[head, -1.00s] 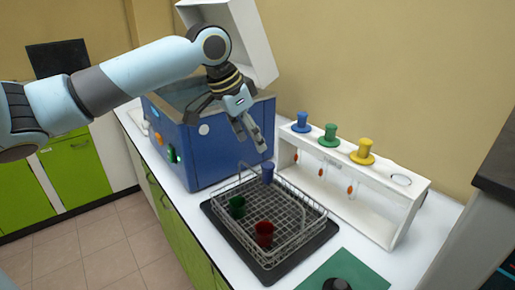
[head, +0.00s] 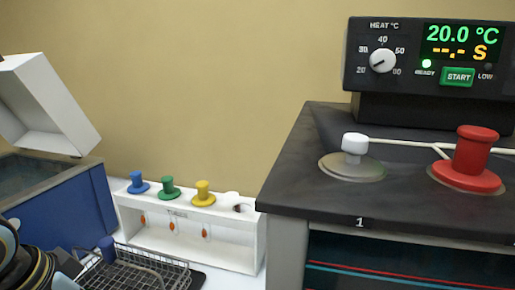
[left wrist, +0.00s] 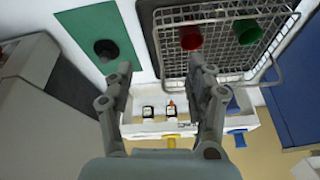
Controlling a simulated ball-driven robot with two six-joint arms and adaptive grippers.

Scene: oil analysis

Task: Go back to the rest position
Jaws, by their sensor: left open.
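My left gripper (left wrist: 160,66) is open and empty in the left wrist view, its two fingers wide apart over the bench. In the head view only my left wrist and part of the gripper show at the lower left corner, close to the wire basket (head: 150,270). The basket also shows in the wrist view (left wrist: 222,12), with a red cup (left wrist: 190,38) and a green cup (left wrist: 247,31) in it. My right gripper is not in view.
A white rack (head: 235,258) holds blue (head: 138,183), green (head: 169,188) and yellow (head: 203,194) stoppers. A blue bath (head: 75,215) with a raised white lid (head: 45,105) stands left. A dark heater unit (head: 300,165) with a red stopper (head: 472,160) fills the right.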

